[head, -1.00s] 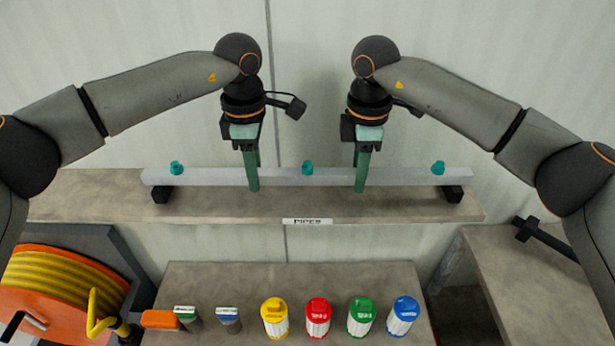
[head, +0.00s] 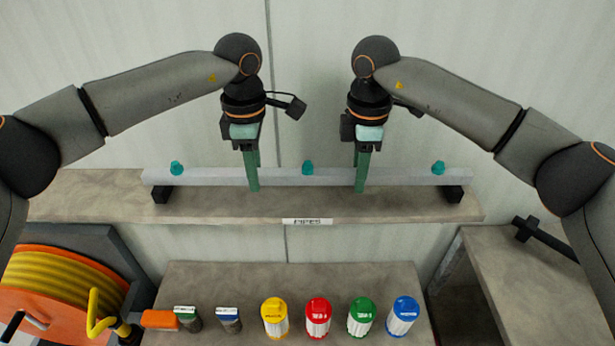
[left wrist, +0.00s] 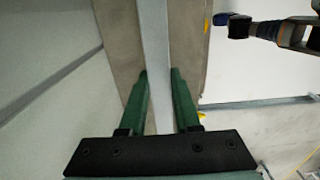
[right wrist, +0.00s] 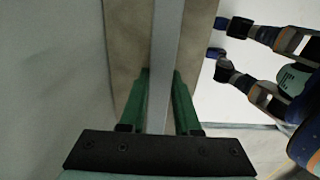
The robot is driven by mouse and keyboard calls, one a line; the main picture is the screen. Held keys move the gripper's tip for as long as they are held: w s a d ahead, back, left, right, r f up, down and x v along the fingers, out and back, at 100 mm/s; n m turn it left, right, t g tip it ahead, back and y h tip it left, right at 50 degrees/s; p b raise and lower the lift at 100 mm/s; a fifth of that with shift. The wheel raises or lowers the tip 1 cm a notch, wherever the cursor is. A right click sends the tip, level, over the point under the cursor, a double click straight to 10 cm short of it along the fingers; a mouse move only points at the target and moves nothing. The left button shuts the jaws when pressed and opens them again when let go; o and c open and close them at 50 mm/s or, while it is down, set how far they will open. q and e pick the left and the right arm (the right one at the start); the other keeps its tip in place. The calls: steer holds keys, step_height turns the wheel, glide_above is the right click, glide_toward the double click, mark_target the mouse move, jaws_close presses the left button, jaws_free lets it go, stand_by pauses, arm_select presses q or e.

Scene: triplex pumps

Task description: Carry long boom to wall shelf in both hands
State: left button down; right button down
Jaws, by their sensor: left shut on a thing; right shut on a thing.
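The long boom (head: 215,178) is a pale grey bar with three teal nozzles along its top. It lies level over the wall shelf (head: 95,200), above two black blocks, and appears to rest on them. My left gripper (head: 252,180) is shut on the boom left of its middle, its green fingers on either side. My right gripper (head: 362,180) is shut on it right of the middle. In the left wrist view the boom (left wrist: 155,60) runs between the fingers, and in the right wrist view the boom (right wrist: 165,60) does too.
The left black block (head: 161,195) and the right black block (head: 453,194) stand on the shelf. A "PIPES" label (head: 307,221) is on its front edge. Below, a lower bench (head: 210,280) holds several coloured bottles. A hose reel (head: 50,290) is at lower left. The pale wall is close behind.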

arm_select(q)
steer(key=shift+r, duration=0.15)
arm_select(e)
steer(key=shift+r, duration=0.2)
